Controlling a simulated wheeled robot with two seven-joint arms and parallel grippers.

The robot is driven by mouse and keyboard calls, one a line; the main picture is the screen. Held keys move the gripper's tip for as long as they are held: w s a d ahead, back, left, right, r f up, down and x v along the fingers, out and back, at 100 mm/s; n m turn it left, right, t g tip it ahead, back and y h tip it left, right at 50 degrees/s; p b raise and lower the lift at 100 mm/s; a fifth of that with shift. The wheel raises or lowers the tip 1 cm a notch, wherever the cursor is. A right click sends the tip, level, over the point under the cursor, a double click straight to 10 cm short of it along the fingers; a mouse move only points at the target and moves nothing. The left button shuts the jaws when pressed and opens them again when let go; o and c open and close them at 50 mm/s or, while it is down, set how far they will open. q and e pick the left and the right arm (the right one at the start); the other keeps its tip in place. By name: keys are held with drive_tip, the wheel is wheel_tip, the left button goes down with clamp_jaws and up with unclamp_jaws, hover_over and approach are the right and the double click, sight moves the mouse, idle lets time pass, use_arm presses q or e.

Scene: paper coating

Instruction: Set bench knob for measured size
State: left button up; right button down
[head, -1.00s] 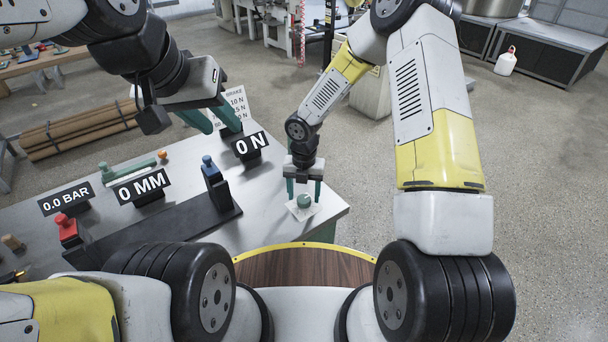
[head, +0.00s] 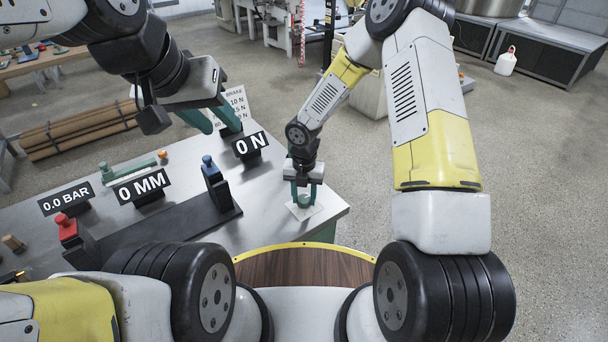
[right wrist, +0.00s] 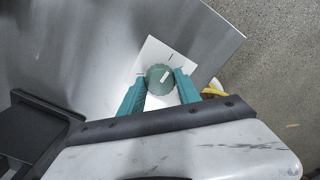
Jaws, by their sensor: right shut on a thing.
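The bench knob (head: 304,201) is a round green knob on a white plate (head: 290,211) at the right end of the metal bench. In the right wrist view the knob (right wrist: 160,79) has a white mark on top, and its plate (right wrist: 150,52) has a dark tick line. My right gripper (head: 304,198) points down with its teal fingers on both sides of the knob, shut on it. My left gripper (head: 222,127) is over the back of the bench, its two teal fingers apart with nothing seen between them.
Displays read "0 N" (head: 250,146), "0 MM" (head: 141,186) and "0.0 BAR" (head: 66,198). A dark rail with a blue-topped block (head: 213,178) and a red knob (head: 66,228) stand on the bench. A partly covered chart (head: 235,100) stands behind. Bare bench surrounds the knob plate.

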drive_tip(key=m, duration=0.8)
drive_tip(key=shift+m, duration=0.3)
drive_tip(key=m, duration=0.4)
drive_tip(key=shift+m, duration=0.3)
drive_tip(key=m, duration=1.1)
drive_tip(key=shift+m, duration=0.3)
drive_tip(key=m, duration=0.6)
drive_tip(key=shift+m, duration=0.3)
